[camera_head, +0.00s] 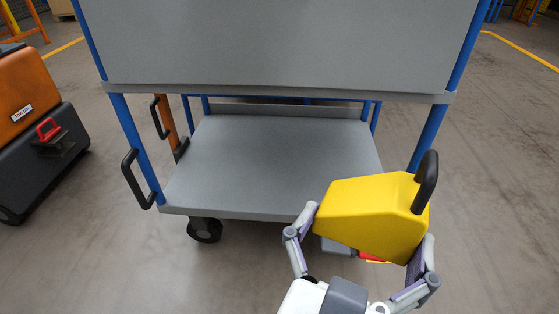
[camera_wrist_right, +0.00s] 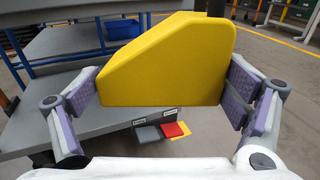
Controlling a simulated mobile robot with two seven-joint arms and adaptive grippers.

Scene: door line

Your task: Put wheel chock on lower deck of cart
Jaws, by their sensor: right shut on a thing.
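The yellow wheel chock (camera_head: 368,215) with a black handle is held between the fingers of my right gripper (camera_head: 364,255), in front of the right front part of the cart. In the right wrist view the chock (camera_wrist_right: 165,62) fills the space between the two finger pads of the gripper (camera_wrist_right: 168,98). The cart has blue posts and a grey lower deck (camera_head: 270,160), which is bare where it shows. The chock hides the deck's right front corner. My left gripper is not in view.
The cart's grey upper part (camera_head: 280,45) overhangs the lower deck. Black handles (camera_head: 135,180) stick out on the cart's left side. An orange and black machine (camera_head: 35,140) stands at the left. Grey and red pedals (camera_wrist_right: 172,129) lie low at the cart's front. Floor at right is clear.

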